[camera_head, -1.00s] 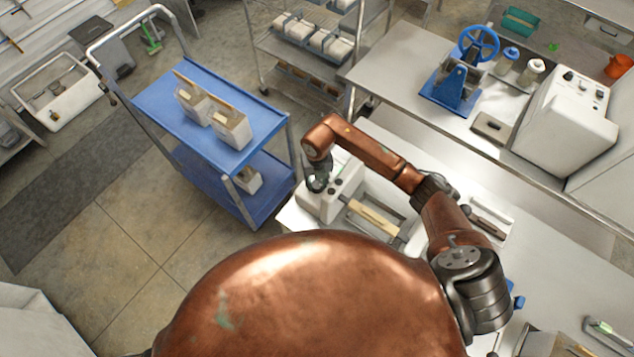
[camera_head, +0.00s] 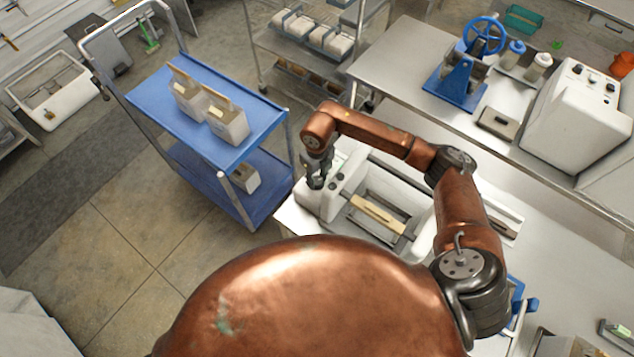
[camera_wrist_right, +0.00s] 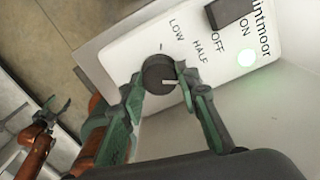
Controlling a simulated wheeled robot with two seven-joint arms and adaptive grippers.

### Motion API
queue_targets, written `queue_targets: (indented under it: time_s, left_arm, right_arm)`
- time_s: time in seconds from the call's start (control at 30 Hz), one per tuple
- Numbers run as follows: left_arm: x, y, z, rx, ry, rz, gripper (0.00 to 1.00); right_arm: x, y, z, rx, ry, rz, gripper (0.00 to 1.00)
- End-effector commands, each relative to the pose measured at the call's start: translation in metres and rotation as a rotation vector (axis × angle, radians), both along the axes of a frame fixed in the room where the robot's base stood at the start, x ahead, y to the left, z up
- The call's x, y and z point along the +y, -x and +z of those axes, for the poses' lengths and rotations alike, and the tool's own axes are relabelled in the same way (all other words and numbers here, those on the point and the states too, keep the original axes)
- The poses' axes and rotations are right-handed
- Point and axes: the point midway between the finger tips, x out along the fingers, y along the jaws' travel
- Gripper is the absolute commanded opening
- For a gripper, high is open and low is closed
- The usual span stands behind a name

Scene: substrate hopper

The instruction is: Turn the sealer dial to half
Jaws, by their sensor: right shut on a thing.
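The sealer (camera_head: 352,167) is a white box on the steel bench, with a long pale bar across its top. Its dark round dial (camera_wrist_right: 157,72) sits on the white panel in the right wrist view, near the printed words LOW and HALF. A pale mark on the dial points toward the right-hand finger; I cannot tell which setting it matches. My right gripper (camera_head: 316,182) is over the panel's left end. In the wrist view its green fingers (camera_wrist_right: 159,86) are shut on the dial, one each side. My left gripper (camera_wrist_right: 54,107) hangs away, open and empty, at the wrist view's left.
A black switch (camera_wrist_right: 228,12) marked OFF and ON and a lit green lamp (camera_wrist_right: 247,58) are beside the dial. A blue cart (camera_head: 262,112) with cartons stands left of the bench. A blue hand-wheel press (camera_head: 458,84) stands on the rear bench.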

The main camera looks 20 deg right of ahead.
Motion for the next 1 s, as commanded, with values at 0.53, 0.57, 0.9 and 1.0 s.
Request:
queue_targets:
  time_s: [0.53, 0.57, 0.9, 1.0]
  left_arm:
    - [0.0, 0.005, -0.064, 0.008, 0.0, 0.0, 0.57]
    - [0.0, 0.005, -0.066, 0.008, 0.0, 0.0, 0.57]
    - [0.0, 0.006, -0.076, 0.01, 0.0, 0.0, 0.57]
    - [0.0, 0.006, -0.077, 0.01, 0.0, 0.0, 0.57]
  right_arm:
    - [0.0, -0.001, -0.003, -0.003, 0.0, 0.431, 0.05]
    - [0.0, -0.001, -0.003, -0.003, 0.0, 0.444, 0.05]
    - [0.001, -0.001, 0.0, -0.004, -0.002, 0.539, 0.05]
    - [0.001, -0.001, 0.001, -0.003, -0.002, 0.546, 0.05]
